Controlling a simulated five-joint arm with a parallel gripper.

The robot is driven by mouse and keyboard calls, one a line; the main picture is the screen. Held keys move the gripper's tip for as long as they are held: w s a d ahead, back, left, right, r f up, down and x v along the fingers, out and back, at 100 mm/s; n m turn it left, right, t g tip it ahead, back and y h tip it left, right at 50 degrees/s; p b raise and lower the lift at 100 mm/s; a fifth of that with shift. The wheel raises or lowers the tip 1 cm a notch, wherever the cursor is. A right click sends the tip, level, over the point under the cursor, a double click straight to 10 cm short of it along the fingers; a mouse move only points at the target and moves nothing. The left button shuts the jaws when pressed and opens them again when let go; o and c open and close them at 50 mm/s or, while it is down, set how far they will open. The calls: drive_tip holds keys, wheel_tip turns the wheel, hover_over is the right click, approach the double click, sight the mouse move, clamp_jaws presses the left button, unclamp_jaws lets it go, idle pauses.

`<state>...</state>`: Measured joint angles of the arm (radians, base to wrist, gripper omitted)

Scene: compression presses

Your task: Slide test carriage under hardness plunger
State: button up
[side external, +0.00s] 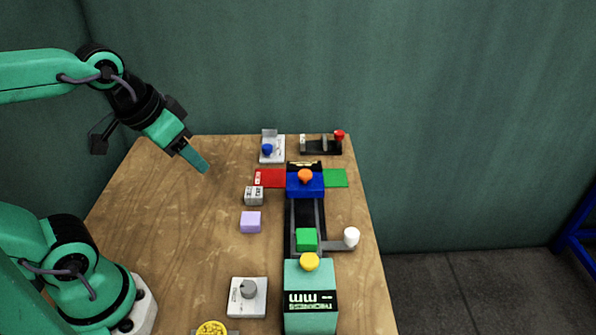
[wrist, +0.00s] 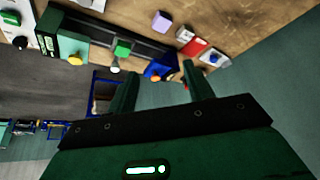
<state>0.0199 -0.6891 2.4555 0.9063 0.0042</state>
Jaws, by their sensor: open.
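A dark rail (side external: 306,216) runs along the table's right part. A blue block (side external: 304,188) with an orange knob (side external: 305,176) sits at its far end; it also shows in the wrist view (wrist: 157,69). A green block (side external: 306,239) sits at the near end beside an arm with a white knob (side external: 351,236). A teal box (side external: 310,295) with a yellow knob (side external: 310,261) and thickness lettering stands at the near end. I cannot tell which part is the carriage or plunger. My gripper (side external: 198,160) is open and empty, high over the table's left, apart from everything.
A lilac cube (side external: 250,222) and a grey lettered cube (side external: 254,196) lie left of the rail. Red (side external: 268,178) and green (side external: 337,178) pads flank the blue block. Small fixtures stand behind; a white dial box (side external: 247,297) stands in front. The table's left is clear.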

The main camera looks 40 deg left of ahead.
drive_tip(key=w+d+m+g, duration=0.2)
drive_tip(key=w+d, duration=0.2)
drive_tip(key=w, duration=0.4)
drive_tip(key=m+g, duration=0.3)
drive_tip(key=m, duration=0.1)
hover_over(352, 232)
wheel_tip(352, 232, down, 14)
drive_tip(key=shift+d+r, duration=0.1)
drive_tip(key=shift+f, duration=3.9)
clamp_jaws()
drive_tip(key=w+a, duration=0.9)
drive_tip(key=shift+r, duration=0.1)
